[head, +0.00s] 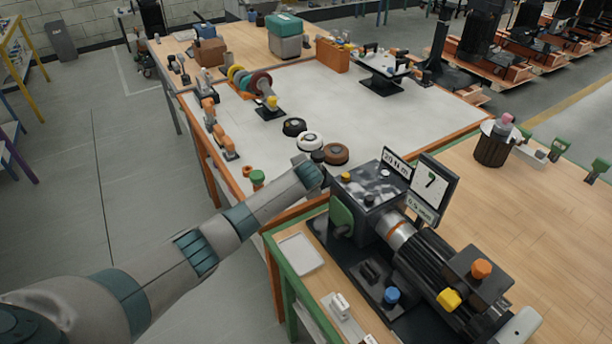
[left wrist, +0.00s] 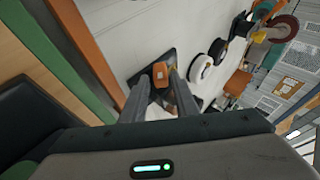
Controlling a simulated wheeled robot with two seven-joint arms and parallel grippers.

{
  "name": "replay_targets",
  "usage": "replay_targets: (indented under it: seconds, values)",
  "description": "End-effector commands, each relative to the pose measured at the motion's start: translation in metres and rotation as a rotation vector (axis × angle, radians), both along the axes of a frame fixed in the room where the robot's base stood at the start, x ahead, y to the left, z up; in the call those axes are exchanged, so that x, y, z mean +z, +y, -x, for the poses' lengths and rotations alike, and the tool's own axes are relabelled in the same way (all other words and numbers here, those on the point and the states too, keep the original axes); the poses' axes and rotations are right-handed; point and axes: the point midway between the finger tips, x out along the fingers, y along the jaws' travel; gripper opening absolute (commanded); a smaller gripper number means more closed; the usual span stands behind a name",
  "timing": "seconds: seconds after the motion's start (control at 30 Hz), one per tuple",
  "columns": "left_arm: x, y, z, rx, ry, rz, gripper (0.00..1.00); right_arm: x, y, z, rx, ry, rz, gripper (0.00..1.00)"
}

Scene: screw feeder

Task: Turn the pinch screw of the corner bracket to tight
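I cannot pick out the corner bracket or its pinch screw with certainty. In the left wrist view, a small orange block (left wrist: 160,73) stands on a black plate, beyond my fingertips. My left gripper (left wrist: 160,84) has its two grey fingers apart, one on each side of this block in the picture. I see no contact, and the depth between them is unclear. In the head view, my left arm reaches in from the left and ends behind the dark machine (head: 368,190), which hides the fingers. My right gripper is not in view.
The machine, with its display (head: 432,188), stands on the green-edged bench close to my left wrist. Black (head: 294,127), white (head: 310,141) and brown (head: 336,153) rolls lie on the white table beyond. The middle of that table (head: 370,120) is clear.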

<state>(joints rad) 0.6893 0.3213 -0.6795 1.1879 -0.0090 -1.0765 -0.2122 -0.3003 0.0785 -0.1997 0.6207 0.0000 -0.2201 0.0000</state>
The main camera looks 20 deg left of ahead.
Motion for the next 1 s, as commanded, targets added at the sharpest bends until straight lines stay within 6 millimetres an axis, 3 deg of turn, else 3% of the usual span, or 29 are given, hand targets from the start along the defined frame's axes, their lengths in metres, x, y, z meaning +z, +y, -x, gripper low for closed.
replay_targets:
  seconds: [0.3, 0.77, 0.87, 1.0]
  values:
    - [-0.016, 0.006, -0.017, 0.001, 0.000, 0.001, 0.27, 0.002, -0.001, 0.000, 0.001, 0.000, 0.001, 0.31]
    - [-0.019, 0.007, -0.020, 0.000, -0.001, -0.001, 0.27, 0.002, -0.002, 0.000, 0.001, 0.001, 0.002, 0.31]
    - [-0.019, 0.007, -0.020, 0.000, -0.001, -0.001, 0.03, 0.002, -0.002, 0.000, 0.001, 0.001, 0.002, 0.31]
    - [-0.019, 0.007, -0.020, 0.000, -0.001, -0.001, 0.00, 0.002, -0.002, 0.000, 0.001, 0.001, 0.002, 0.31]
